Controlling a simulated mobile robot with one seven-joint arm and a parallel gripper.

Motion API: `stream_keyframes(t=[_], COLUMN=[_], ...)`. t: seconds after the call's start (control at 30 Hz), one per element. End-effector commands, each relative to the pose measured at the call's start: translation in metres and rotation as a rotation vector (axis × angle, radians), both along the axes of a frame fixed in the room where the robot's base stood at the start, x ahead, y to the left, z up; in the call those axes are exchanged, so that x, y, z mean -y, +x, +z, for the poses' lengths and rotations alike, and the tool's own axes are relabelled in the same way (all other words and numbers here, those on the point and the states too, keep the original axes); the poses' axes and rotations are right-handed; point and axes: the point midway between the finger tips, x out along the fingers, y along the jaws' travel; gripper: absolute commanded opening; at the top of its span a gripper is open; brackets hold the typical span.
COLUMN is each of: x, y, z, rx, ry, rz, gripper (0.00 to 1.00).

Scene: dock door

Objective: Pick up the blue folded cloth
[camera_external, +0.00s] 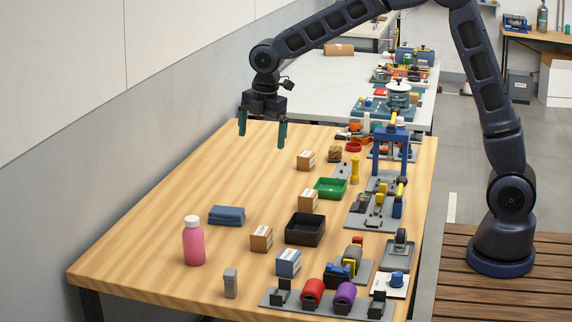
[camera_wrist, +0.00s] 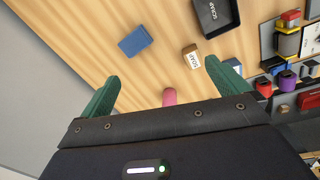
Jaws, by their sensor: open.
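The blue folded cloth (camera_external: 227,215) lies flat on the wooden table, left of the middle, behind a pink bottle. It also shows in the wrist view as a blue block-like shape (camera_wrist: 135,41), above and between my fingers. My gripper (camera_external: 262,138) is open and empty, with its two green fingers pointing down. It hangs above the far part of the table, well back from the cloth. In the wrist view my gripper (camera_wrist: 170,88) has its fingers spread wide apart, with nothing between them touching.
The pink bottle (camera_external: 194,243) stands just in front of the cloth. A small cardboard box (camera_external: 261,239) and a black bin (camera_external: 305,229) stand to its right. A green tray (camera_external: 330,187) and several tools line the right side. The table's left part is clear up to the wall.

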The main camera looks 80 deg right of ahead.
Motion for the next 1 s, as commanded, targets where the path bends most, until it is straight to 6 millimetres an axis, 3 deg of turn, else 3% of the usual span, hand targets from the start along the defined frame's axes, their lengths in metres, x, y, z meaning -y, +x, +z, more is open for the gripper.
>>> stream_keyframes(t=[0.3, 0.5, 0.87, 1.0], x=[0.008, 0.012, 0.013, 0.013], y=[0.070, 0.098, 0.109, 0.108], z=[-0.081, -0.123, -0.151, -0.171], rx=[-0.065, -0.090, -0.100, -0.101], ry=[-0.001, 0.005, 0.007, 0.007], rz=[0.235, 0.349, 0.398, 0.397], gripper=[1.00, 1.00, 1.00, 1.00])
